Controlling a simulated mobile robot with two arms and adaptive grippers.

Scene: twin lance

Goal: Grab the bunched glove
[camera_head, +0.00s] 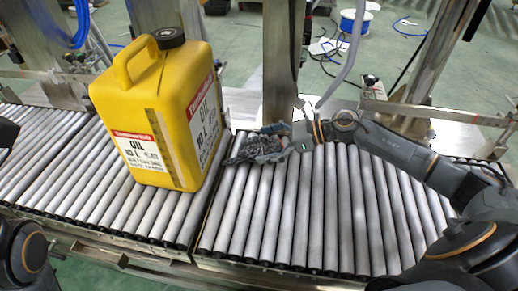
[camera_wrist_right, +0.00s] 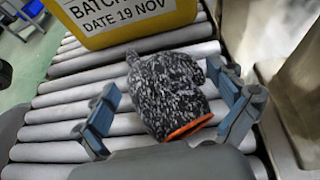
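The bunched glove (camera_wrist_right: 172,90) is speckled black and white with an orange cuff edge. In the head view the glove (camera_head: 254,150) lies on the rollers just right of the yellow oil can. My right gripper (camera_head: 270,140) reaches in from the right, at the glove. In the right wrist view its blue fingers (camera_wrist_right: 165,88) stand apart on either side of the glove, with the cuff towards the palm. Gaps show between the glove and both fingers. My left arm shows in part at the left edge; its gripper is not in view.
The large yellow oil can (camera_head: 176,130) stands upright on the rollers, close left of the glove; its label side also shows in the right wrist view (camera_wrist_right: 130,18). A metal post (camera_head: 280,70) rises behind the glove. The roller conveyor (camera_head: 330,220) is clear in front and to the right.

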